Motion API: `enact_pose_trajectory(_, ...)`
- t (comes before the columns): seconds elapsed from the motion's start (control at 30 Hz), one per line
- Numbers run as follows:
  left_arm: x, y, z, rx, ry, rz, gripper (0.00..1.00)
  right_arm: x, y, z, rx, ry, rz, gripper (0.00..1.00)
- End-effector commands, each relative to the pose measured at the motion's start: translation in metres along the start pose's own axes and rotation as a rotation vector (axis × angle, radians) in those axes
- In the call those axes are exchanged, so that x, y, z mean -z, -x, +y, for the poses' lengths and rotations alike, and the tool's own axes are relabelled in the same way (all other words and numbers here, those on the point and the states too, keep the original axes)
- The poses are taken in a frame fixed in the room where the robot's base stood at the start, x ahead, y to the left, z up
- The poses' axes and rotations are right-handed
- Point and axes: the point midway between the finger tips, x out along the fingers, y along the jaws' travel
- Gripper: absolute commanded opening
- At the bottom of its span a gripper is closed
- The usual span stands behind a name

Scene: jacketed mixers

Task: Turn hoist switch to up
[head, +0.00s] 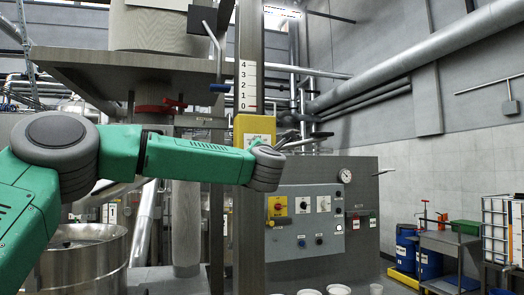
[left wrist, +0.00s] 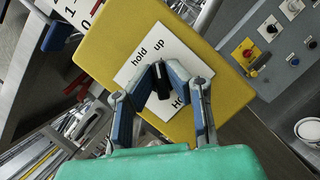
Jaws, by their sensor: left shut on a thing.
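The hoist switch box is yellow (head: 252,124), mounted on the grey post in the middle of the head view. It fills the middle of the left wrist view (left wrist: 215,65), with a white label (left wrist: 138,68) reading "hold" and "up". The switch is a small black handle (left wrist: 161,82) over the label. My left gripper (left wrist: 161,80) has its fingertips closed together on this handle, in front of the box. The fingers partly hide the handle and the lower label, so I cannot tell which word it points to. My right gripper is in neither view.
A grey control panel (head: 305,222) with knobs and buttons stands right of the post. A scale (head: 249,86) marked 0 to 4 sits above the box. A steel vessel (head: 80,262) stands at lower left. A blue-handled lever (head: 219,87) hangs left of the post.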

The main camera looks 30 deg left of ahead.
Motion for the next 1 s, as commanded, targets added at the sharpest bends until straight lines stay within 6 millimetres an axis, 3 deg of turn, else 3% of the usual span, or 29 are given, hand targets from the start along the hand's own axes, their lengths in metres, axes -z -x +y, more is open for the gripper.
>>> enact_pose_trajectory(0.3, 0.0065, 0.0, -0.0051, 0.055, -0.111, 0.01, 0.0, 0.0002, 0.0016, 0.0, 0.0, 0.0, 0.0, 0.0)
enact_pose_trajectory(0.8, 0.0078, 0.0001, -0.0063, 0.063, -0.133, 0.012, 0.0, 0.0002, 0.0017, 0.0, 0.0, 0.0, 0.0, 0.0)
enact_pose_trajectory(0.87, 0.0077, 0.0002, -0.0063, 0.063, -0.133, 0.011, 0.25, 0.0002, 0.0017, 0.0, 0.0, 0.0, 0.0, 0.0)
enact_pose_trajectory(0.9, 0.0075, 0.0001, -0.006, 0.062, -0.132, 0.011, 0.31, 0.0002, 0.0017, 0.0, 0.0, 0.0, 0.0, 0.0)
enact_pose_trajectory(1.0, 0.0056, 0.0003, -0.004, 0.059, -0.13, 0.008, 0.31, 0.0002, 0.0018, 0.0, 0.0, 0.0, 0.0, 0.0)
